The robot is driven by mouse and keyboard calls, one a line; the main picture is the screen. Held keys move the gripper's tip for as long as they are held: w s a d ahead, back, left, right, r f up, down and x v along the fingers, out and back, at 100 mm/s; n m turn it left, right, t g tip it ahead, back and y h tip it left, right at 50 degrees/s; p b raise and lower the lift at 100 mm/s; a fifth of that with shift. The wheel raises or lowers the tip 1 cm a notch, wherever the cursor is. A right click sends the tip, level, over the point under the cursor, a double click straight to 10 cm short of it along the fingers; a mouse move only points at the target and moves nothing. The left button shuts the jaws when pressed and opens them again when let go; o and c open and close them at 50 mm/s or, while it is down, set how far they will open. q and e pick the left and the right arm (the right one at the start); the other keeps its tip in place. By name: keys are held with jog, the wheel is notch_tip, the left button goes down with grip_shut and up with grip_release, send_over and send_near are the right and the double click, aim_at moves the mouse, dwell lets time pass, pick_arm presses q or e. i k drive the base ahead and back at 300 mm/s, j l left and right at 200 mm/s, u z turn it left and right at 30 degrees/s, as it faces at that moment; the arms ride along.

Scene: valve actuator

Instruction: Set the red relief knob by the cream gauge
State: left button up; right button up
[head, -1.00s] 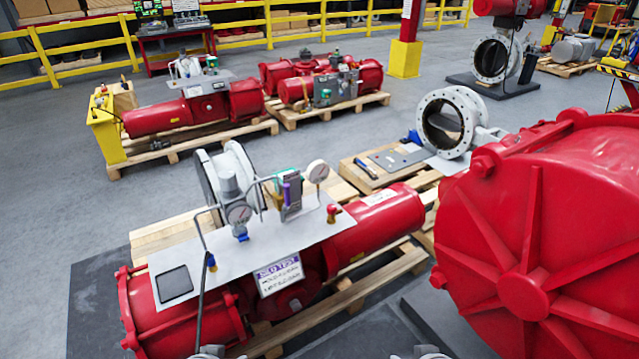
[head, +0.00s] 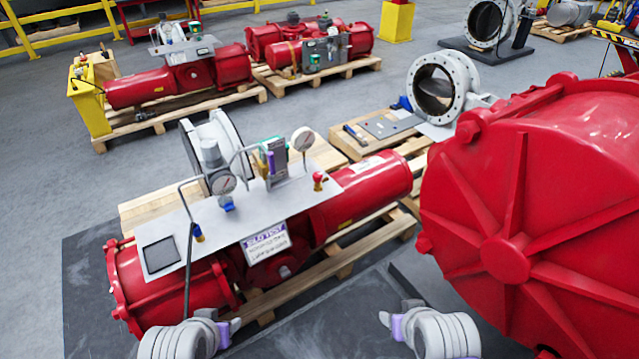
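The small red relief knob (head: 318,178) stands on the grey panel (head: 215,226) over the near red actuator, close to the panel's right end. The cream gauge (head: 302,139) stands just behind and left of it on a thin stem. Its dial is too small to read. My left gripper (head: 234,326) is low in the head view, in front of the actuator and well short of the knob. My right gripper (head: 390,312) is low and right of centre, also apart from the knob. Neither visibly holds anything; their finger gaps are unclear.
A large red ribbed housing (head: 520,250) fills the right side. Dark floor lies open between my grippers.

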aim_at(318, 177)
jog(key=i+j, duration=0.35)
jog(key=i, duration=0.2)
jog(key=i+j+z, duration=0.1)
jog(key=i+j, duration=0.2)
jog(key=i, duration=0.2)
